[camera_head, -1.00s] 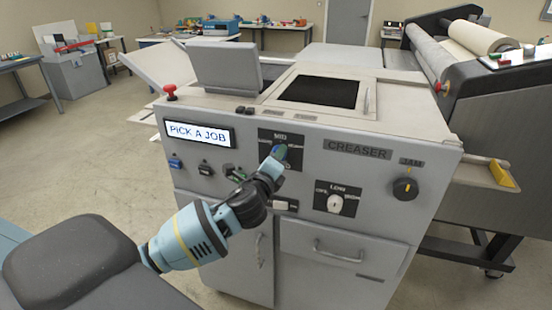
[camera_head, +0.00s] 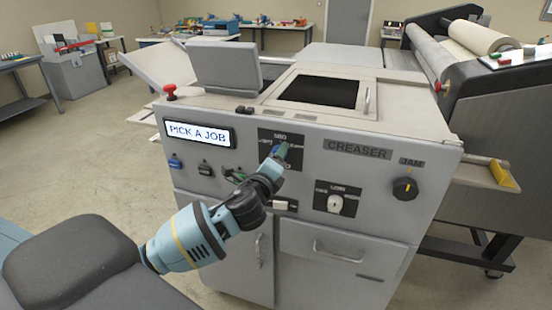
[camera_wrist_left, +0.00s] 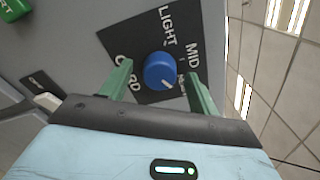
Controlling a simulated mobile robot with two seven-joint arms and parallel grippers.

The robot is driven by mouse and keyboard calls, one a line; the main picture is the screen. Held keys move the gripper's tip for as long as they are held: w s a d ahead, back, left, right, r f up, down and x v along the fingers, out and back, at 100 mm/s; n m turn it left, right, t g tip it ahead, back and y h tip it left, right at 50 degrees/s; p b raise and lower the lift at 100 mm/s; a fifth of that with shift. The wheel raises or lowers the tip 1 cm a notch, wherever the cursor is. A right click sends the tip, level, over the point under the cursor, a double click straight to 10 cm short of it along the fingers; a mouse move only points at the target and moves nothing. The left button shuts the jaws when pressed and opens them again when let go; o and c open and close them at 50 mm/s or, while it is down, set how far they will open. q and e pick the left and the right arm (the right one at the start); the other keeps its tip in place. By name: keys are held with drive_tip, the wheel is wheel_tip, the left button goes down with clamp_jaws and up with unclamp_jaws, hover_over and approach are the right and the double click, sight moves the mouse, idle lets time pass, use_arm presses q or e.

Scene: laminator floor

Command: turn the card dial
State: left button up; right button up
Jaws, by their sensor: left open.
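A blue round dial (camera_wrist_left: 159,70) with a white pointer mark sits on a black plate (camera_wrist_left: 139,40) in the left wrist view. LIGHT, MID and CARD are printed around it. The pointer mark is on the dial's lower right. My left gripper (camera_wrist_left: 160,68) is open, with one green finger on each side of the dial. I cannot tell whether the fingers touch it. In the head view my left gripper (camera_head: 279,152) is at the upper plate on the creaser front (camera_head: 228,185) and hides most of the dial. My right gripper is not in view.
The display (camera_head: 197,132) reads PICK A JOB. The creaser front also has a lower white dial (camera_head: 335,203), a black JAM knob (camera_head: 405,188), small switches and a drawer handle (camera_head: 338,253). A red button (camera_head: 170,91) stands at the top left corner.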

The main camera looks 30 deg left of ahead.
use_arm(q)
drive_tip(key=v, duration=0.7)
drive_tip(key=shift+s, duration=0.1)
idle(0.4)
drive_tip(key=s+d+f+n+g+h, duration=0.25)
drive_tip(key=s+f+n, duration=0.2)
drive_tip(key=f, duration=0.45)
drive_tip(key=s+d+f+n+g+h, duration=0.1)
drive_tip(key=s+d+f+n+g, duration=0.2)
drive_tip(key=s+f, duration=0.45)
drive_tip(key=s+d+f+n+g+h, duration=0.15)
drive_tip(key=s+d+f+n, duration=0.25)
drive_tip(key=f, duration=0.7)
drive_tip(key=s+d+f+n, duration=0.1)
drive_tip(key=s+f+n, duration=0.2)
drive_tip(key=s, duration=0.3)
drive_tip(key=s+d+f+n+g+h, duration=0.1)
drive_tip(key=s+d+f+n, duration=0.1)
drive_tip(key=s+n, duration=0.3)
drive_tip(key=shift+s+f, duration=0.8)
drive_tip(key=shift+f, duration=0.05)
